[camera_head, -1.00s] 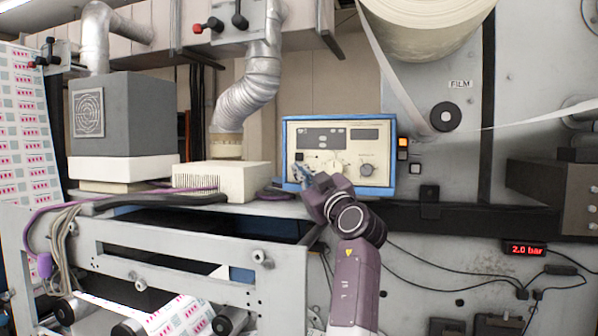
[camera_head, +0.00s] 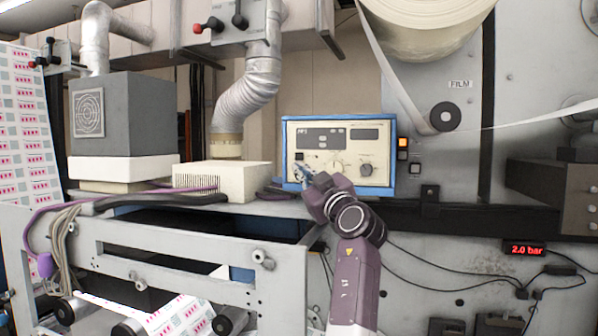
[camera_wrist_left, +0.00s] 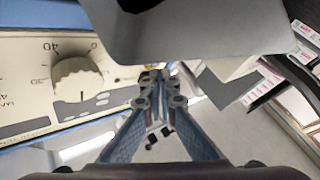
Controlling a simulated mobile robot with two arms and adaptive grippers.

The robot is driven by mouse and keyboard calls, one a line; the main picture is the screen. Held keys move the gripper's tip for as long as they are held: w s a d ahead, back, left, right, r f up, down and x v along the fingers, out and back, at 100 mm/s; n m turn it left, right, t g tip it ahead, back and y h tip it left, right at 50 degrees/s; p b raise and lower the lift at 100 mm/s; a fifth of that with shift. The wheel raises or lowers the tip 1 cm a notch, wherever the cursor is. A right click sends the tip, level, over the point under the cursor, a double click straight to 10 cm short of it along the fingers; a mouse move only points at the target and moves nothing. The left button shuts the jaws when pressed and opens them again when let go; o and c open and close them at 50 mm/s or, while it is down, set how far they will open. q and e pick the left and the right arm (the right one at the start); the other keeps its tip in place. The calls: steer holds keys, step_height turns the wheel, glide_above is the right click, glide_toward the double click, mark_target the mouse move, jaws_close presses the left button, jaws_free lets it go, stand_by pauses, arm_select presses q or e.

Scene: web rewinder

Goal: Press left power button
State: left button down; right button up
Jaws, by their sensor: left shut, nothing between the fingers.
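A cream control panel in a blue frame (camera_head: 338,152) stands on the machine ledge, with displays, knobs and a small black switch (camera_head: 299,156) at its left side. Which control is the left power button cannot be read. My left gripper (camera_head: 299,169) is shut and empty, in front of the panel's lower left, just below the black switch. Whether its tips touch the panel cannot be told. In the left wrist view the shut fingers (camera_wrist_left: 160,80) lie right of a cream knob (camera_wrist_left: 78,80) on the panel face. The fingers and wrist hide part of the panel's lower edge.
A cream vented box (camera_head: 222,182) and a grey unit (camera_head: 123,118) stand left of the panel. A silver duct (camera_head: 248,90) rises behind. Orange and white buttons (camera_head: 403,148) sit right of the panel. Cables hang at lower right.

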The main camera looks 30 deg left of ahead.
arm_select(q)
steer(key=shift+w+a, duration=0.15)
steer(key=shift+w, duration=0.25)
stand_by(0.3)
steer(key=shift+s+f+b, duration=0.1)
steer(key=shift+s+b, duration=0.2)
steer(key=shift+b, duration=0.1)
steer(key=shift+s, duration=0.25)
